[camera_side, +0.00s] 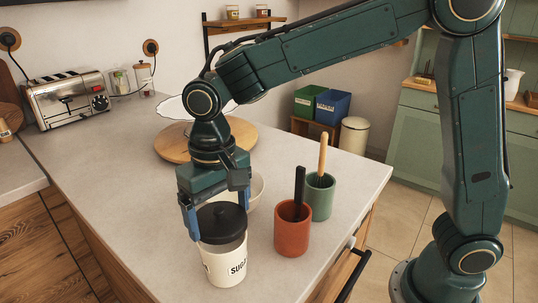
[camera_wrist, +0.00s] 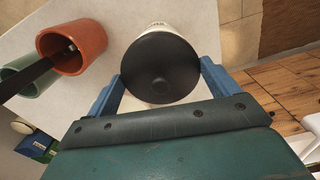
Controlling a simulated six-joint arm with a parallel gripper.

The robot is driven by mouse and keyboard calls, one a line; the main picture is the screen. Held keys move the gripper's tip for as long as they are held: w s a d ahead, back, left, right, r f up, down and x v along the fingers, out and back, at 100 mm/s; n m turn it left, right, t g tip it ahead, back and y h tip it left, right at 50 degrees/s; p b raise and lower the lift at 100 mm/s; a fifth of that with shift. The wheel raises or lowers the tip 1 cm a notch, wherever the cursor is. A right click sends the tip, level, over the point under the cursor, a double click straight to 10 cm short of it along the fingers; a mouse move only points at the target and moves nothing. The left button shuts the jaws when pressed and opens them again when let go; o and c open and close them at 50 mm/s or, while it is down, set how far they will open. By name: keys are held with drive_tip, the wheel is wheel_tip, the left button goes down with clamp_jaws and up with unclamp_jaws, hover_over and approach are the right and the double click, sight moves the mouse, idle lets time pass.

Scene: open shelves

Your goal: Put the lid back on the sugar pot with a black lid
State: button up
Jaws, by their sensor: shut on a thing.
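The sugar pot (camera_side: 225,265) is a cream cylinder with dark lettering, upright near the counter's front edge; its side also shows above the lid in the wrist view (camera_wrist: 158,28). The round black lid (camera_side: 222,218) is at the pot's mouth, directly above its body. It also fills the centre of the wrist view (camera_wrist: 160,68). My gripper (camera_side: 218,221) points down, its blue fingers on opposite sides of the lid, shut on it. The lid hides the pot's opening, and I cannot tell whether it rests fully on the rim.
A terracotta cup (camera_side: 292,232) with a black-handled utensil and a green cup (camera_side: 320,198) with a brush stand right of the pot. A pale bowl (camera_side: 257,188) is behind my gripper. A round wooden board (camera_side: 172,145) and toaster (camera_side: 70,99) are farther back.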

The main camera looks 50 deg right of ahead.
drive_tip(key=shift+f, duration=1.1)
drive_tip(key=shift+f, duration=0.15)
idle(1.6)
drive_tip(key=o, duration=0.8)
drive_tip(key=shift+c, duration=0.2)
drive_tip(key=shift+r, duration=3.5)
